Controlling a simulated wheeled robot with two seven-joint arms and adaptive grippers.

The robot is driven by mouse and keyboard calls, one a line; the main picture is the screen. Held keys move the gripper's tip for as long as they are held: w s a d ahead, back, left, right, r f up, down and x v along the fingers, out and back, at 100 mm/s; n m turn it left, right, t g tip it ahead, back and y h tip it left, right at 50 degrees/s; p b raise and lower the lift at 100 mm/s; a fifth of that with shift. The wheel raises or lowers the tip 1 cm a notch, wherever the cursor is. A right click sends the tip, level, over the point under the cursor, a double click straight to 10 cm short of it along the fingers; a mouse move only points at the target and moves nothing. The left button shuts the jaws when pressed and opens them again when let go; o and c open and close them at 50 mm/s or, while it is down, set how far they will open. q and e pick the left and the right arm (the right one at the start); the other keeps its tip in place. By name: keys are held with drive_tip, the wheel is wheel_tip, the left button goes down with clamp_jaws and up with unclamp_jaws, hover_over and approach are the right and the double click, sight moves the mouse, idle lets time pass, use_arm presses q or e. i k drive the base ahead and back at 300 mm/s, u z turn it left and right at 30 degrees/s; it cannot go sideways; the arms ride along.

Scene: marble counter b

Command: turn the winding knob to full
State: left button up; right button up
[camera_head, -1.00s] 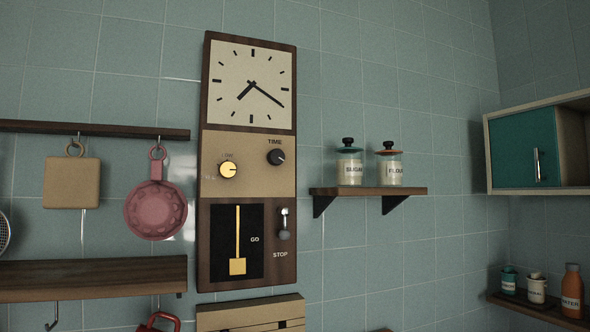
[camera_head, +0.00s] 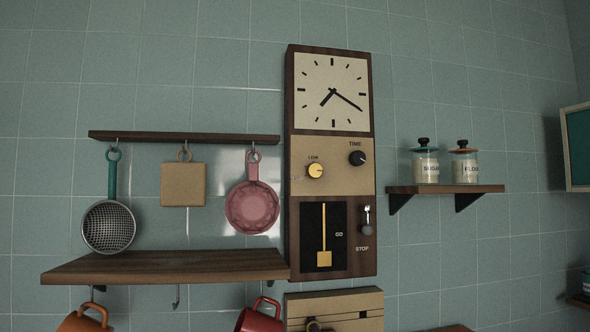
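The wall clock (camera_head: 332,277) is a tall dark-wood case with a cream dial and a tan panel below it. A yellow round knob (camera_head: 316,171) sits on the left of the panel, with the word LOW just above it. A fainter label at its left is too small to read. A black knob (camera_head: 357,158) marked TIME sits higher at the right. Neither of my grippers shows.
A wooden shelf (camera_head: 170,266) juts out left of the clock, under a rail (camera_head: 184,137) with a strainer, board and pink pan. Mugs hang below. At right, a small shelf (camera_head: 446,189) holds two jars. A wooden box (camera_head: 335,306) is under the clock.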

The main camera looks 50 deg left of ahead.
sight(315, 171)
drive_tip(key=k, duration=0.55)
drive_tip(key=u, duration=1.05)
drive_tip(key=i, duration=0.5)
